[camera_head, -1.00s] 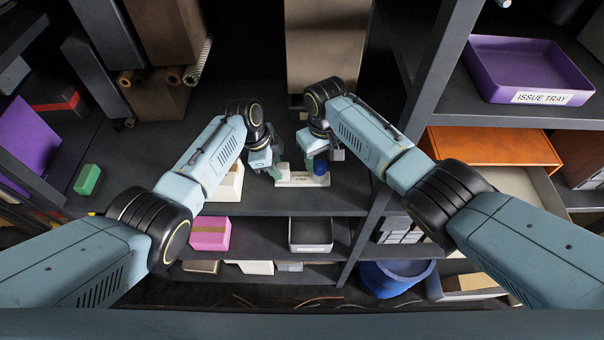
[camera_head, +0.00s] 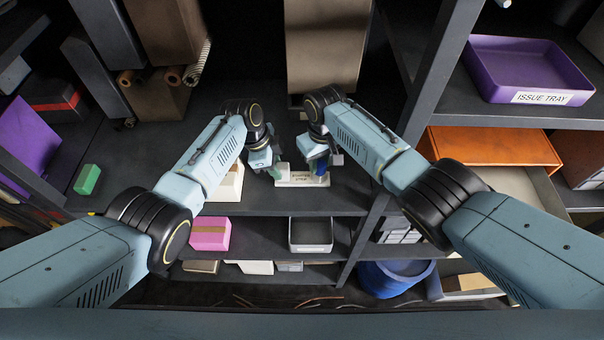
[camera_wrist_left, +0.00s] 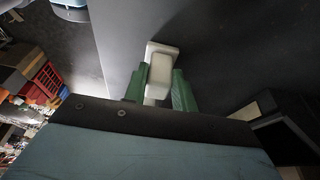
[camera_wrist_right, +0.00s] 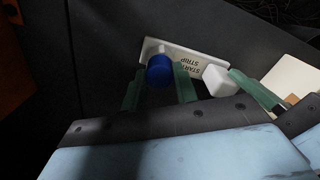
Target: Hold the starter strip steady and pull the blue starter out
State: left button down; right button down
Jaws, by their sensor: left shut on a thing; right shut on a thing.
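The white starter strip (camera_head: 298,183) lies on the shelf in the head view. Its label reads partly as "STARTER STRIP" in the right wrist view (camera_wrist_right: 190,62). My left gripper (camera_head: 278,171) is shut on the white block (camera_wrist_left: 160,72) at the strip's left end. The round-topped blue starter (camera_wrist_right: 159,70) stands at the strip's other end. My right gripper (camera_wrist_right: 159,88) is shut on it, one green finger on each side.
A green block (camera_head: 87,179) lies on the shelf to the left. A purple tray labelled "ISSUE TRAY" (camera_head: 530,97) stands on the upper right shelf. A pink box (camera_head: 210,233) and a grey bin (camera_head: 311,249) sit on the shelf below. A dark upright (camera_head: 425,100) stands right of my right gripper.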

jog(key=shift+r, duration=0.7)
dwell(0.3)
jog(key=shift+r, duration=2.3)
pick_arm(q)
jog(key=c, duration=1.1)
grip_release()
jog(key=shift+o, duration=0.2)
jog(key=v, duration=1.2)
